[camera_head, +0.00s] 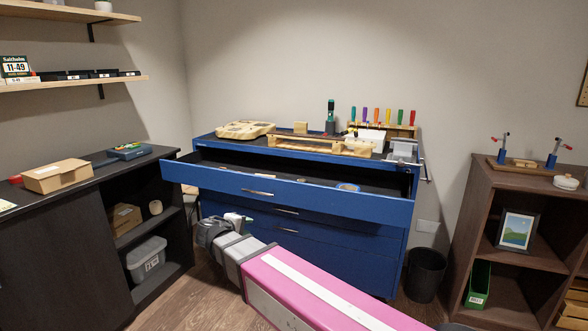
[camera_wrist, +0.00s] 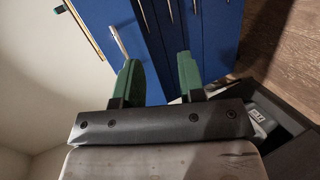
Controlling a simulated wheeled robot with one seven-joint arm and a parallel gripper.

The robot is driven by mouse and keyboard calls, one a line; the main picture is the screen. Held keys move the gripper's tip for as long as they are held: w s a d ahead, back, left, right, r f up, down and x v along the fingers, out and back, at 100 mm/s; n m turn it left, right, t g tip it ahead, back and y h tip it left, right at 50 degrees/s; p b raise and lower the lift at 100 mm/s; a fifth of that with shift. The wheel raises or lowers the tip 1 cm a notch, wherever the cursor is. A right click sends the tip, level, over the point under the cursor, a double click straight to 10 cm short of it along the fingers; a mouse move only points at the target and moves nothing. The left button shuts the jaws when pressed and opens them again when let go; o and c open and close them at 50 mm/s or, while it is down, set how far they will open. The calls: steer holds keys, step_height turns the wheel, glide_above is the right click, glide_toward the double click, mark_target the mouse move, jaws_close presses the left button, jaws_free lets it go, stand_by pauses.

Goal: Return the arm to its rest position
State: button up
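My gripper (camera_wrist: 157,75) shows in the wrist view with its two green fingers apart and nothing between them. In the head view my pink and grey arm reaches from the bottom right toward the blue tool cabinet, and the gripper end (camera_head: 238,219) is in front of the drawer fronts, mostly hidden by the wrist. The blue cabinet (camera_head: 345,245) has its top drawer (camera_head: 290,199) pulled open. A blue-rimmed round item (camera_head: 347,187) lies in that drawer. The drawer fronts (camera_wrist: 210,35) also show beyond the fingers in the wrist view.
A dark shelf unit (camera_head: 60,245) with a cardboard box (camera_head: 57,175) stands at left. A brown bookcase (camera_head: 520,210) and a black bin (camera_head: 426,275) stand at right. The open drawer juts out above my gripper. Some wooden floor (camera_head: 185,290) is clear at left of my arm.

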steer(key=s+d+f+m+g+y, duration=0.2)
steer(key=d+f+m+g, duration=0.2)
steer(key=d, duration=0.8)
steer(key=s+d+f+m+g+y, duration=0.2)
steer(key=s+d+f+m+g, duration=0.1)
steer(key=d+f, duration=0.6)
steer(key=s+d+f+m+g+y, duration=0.2)
steer(key=d+f, duration=0.5)
steer(key=d, duration=0.8)
steer(key=s+m+g, duration=0.1)
steer(key=m+g, duration=0.1)
steer(key=shift+f+m+g+y, duration=0.25)
steer(key=shift+m+g+y, duration=0.15)
